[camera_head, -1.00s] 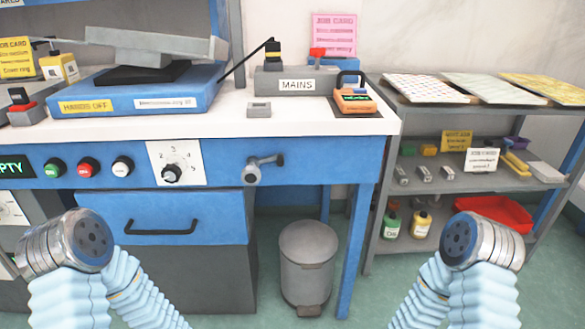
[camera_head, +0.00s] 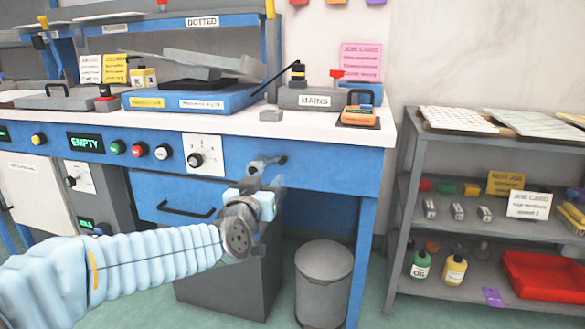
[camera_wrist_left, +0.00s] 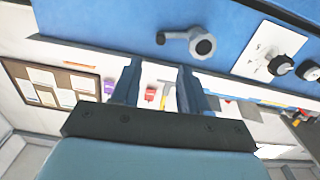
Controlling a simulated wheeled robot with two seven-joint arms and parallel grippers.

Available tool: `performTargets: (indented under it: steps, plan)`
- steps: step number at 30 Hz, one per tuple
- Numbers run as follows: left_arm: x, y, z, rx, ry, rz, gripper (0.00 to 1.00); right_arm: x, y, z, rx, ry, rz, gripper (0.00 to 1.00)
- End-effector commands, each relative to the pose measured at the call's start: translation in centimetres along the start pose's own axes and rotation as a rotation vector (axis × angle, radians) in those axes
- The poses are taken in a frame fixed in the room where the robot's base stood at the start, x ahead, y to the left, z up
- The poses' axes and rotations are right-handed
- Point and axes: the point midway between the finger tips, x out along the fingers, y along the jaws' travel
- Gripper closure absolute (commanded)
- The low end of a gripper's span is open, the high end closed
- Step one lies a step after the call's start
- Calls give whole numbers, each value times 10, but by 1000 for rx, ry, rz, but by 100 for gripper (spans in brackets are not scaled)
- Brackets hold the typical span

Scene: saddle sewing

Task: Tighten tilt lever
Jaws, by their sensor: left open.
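A grey lever (camera_head: 268,162) with a round hub sits on the blue front panel of the bench, right of the white dial plate. It also shows in the left wrist view (camera_wrist_left: 192,41), with its handle pointing left. My left gripper (camera_head: 277,190) is just below the lever in the head view and partly overlaps its hub. In the left wrist view my left gripper (camera_wrist_left: 157,78) has its two fingers apart with nothing between them. The lever lies beyond the fingertips there, apart from them. My right gripper is out of view.
A dial plate (camera_head: 203,154) and several round buttons sit left of the lever. A drawer with a black handle (camera_head: 186,211) is below. A grey bin (camera_head: 323,280) stands under the bench, and a shelf rack (camera_head: 455,140) stands at the right.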

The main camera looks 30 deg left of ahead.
Motion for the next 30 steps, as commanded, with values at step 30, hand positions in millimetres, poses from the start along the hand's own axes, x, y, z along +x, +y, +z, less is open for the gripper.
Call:
performTargets:
  steps: [30]
  plan:
    - [114,0,2,-1,-3,1,68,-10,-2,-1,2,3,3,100]
